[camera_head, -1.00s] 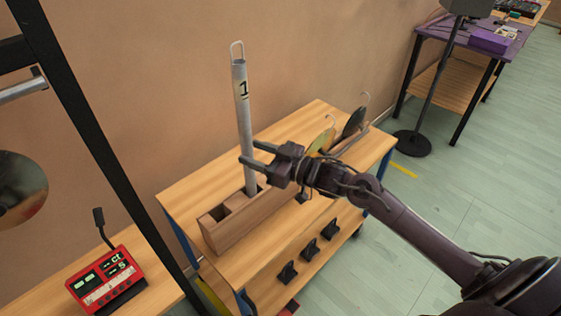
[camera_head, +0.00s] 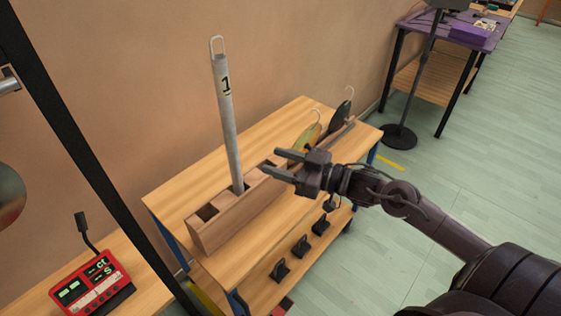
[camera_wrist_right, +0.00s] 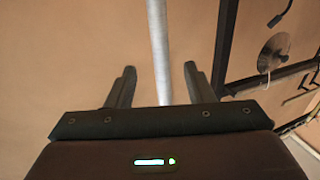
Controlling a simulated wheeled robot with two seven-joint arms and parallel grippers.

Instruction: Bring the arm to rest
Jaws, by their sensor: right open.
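My right gripper (camera_head: 272,163) is open and empty in the head view, over the wooden cart, to the right of a grey tube marked 1 (camera_head: 226,120). The tube stands nearly upright in a slot of a wooden rack (camera_head: 230,225), with a wire loop at its top. The gripper is apart from the tube. In the right wrist view the open fingers (camera_wrist_right: 155,80) show with the tube (camera_wrist_right: 160,50) seen between them, ahead of the fingertips. My left gripper is not in view.
The wooden cart (camera_head: 180,190) also bears hanging disc-like pieces (camera_head: 305,138) at its far end. Several black clips (camera_head: 301,246) sit on its lower shelf. A red device (camera_head: 92,283) and a dark frame post (camera_head: 85,165) are at left. A purple table (camera_head: 410,28) stands behind right.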

